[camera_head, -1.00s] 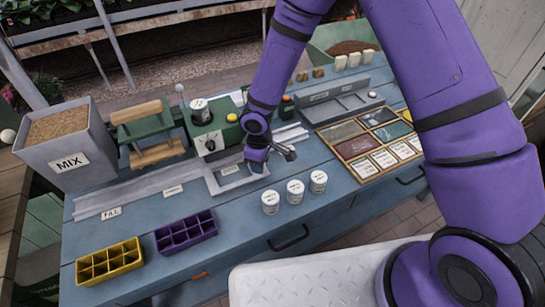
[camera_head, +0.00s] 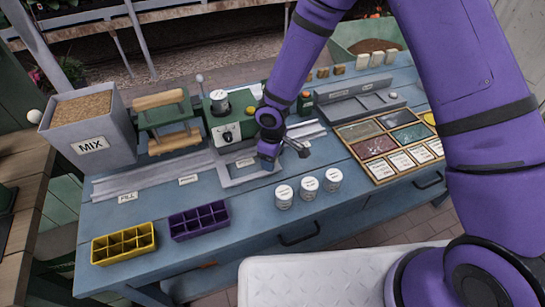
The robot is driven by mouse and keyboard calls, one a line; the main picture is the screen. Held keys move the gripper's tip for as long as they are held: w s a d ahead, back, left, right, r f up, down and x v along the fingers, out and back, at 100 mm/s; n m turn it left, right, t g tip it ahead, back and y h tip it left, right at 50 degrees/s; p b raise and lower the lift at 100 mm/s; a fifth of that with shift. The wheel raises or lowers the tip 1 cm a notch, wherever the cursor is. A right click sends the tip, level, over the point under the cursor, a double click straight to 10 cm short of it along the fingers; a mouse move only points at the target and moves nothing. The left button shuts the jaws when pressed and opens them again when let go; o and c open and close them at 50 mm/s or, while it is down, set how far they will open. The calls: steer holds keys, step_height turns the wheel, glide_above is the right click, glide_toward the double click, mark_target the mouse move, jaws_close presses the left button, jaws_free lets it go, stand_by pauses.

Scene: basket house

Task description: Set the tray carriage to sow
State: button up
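The tray carriage (camera_head: 231,179) appears as a flat grey frame on the pale rail (camera_head: 150,176) that runs along the blue bench. It sits below the green machine with the black knob, right of the small labels along the rail. The left label reads FILL (camera_head: 128,197); the one by the carriage is too small to read. My gripper (camera_head: 270,161) is at the carriage's right end, pointing down. Whether it touches the carriage, and whether its fingers are open, I cannot tell. A grey metal piece (camera_head: 300,148) juts out to its right.
A yellow tray (camera_head: 123,256) and a purple tray (camera_head: 199,233) stand at the front left. Several white jars (camera_head: 309,190) stand in front of the carriage. A MIX bin (camera_head: 90,149) is at the left, a seed box (camera_head: 398,181) at the right. My arm covers part of the bench.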

step_height(320, 180, up, 11)
steer(key=shift+f, duration=0.2)
stand_by(0.6)
steer(key=s+d+r+m+t+h, duration=0.1)
steer(key=s+d+r+m, duration=0.15)
steer(key=d+r, duration=0.7)
steer(key=s+d+r+m+t, duration=0.2)
steer(key=d+r+m, duration=0.35)
steer(key=r, duration=0.75)
steer(key=s+d+r+m, duration=0.1)
steer(key=s+d+r, duration=0.2)
steer(key=s, duration=0.3)
steer(key=s+d+r+m+t, duration=0.1)
steer(key=s+d+r+m, duration=0.1)
steer(key=s+d+r, duration=0.2)
steer(key=s+d+r+m+t+y, duration=0.1)
steer(key=s+d+r, duration=0.2)
steer(key=s+d, duration=0.2)
steer(key=s, duration=0.3)
steer(key=shift+s+r+m, duration=0.25)
steer(key=shift+r+m, duration=0.05)
stand_by(0.7)
